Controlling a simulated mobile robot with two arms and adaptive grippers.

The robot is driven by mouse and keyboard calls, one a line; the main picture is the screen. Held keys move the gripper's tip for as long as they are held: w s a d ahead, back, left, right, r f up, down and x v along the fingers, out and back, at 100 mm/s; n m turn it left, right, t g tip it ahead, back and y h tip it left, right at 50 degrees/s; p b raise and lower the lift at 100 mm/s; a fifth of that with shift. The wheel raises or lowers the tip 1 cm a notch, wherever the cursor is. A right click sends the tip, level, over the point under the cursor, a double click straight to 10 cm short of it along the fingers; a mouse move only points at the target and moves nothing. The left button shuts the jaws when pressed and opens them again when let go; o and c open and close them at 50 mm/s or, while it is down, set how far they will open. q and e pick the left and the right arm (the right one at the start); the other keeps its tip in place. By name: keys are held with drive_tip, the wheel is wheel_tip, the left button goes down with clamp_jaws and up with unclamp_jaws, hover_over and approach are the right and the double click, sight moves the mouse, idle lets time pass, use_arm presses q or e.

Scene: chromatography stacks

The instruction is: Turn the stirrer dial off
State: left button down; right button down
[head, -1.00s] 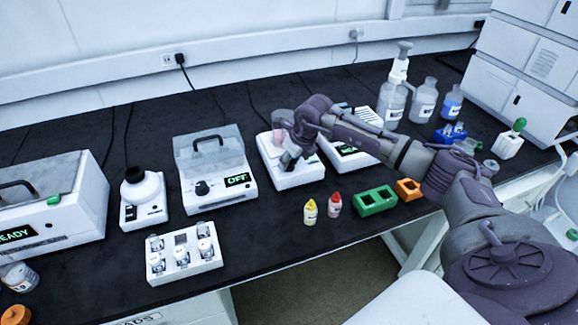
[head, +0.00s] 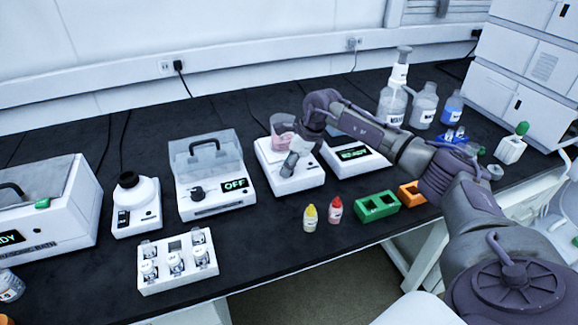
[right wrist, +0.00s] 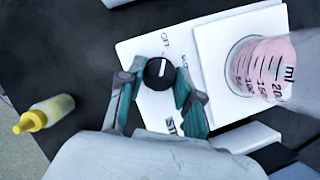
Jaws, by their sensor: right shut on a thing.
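The stirrer (head: 308,184) is a white box on the black bench, with a beaker of pink liquid (head: 281,129) on its plate. The beaker also shows in the right wrist view (right wrist: 262,68). My right gripper (head: 288,168) reaches down to the stirrer's front. In the right wrist view, its teal-padded fingers (right wrist: 157,84) are shut on the black dial (right wrist: 159,73), one on each side. The dial's white mark points roughly up in that view, near small print that seems to read OFF. The gripper hides the dial in the head view. My left gripper is out of view.
A device showing OFF (head: 208,192) stands left of the stirrer, and one showing READY (head: 354,154) stands right. Yellow (head: 310,218) and red (head: 335,210) dropper bottles and a green rack (head: 377,206) stand in front. A vial rack (head: 177,282) is at front left.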

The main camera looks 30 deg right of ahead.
drive_tip(key=shift+r, duration=0.1)
drive_tip(key=c, duration=0.8)
unclamp_jaws()
drive_tip(key=shift+o, duration=0.2)
drive_tip(key=v, duration=1.2)
drive_tip(key=shift+s, duration=0.1)
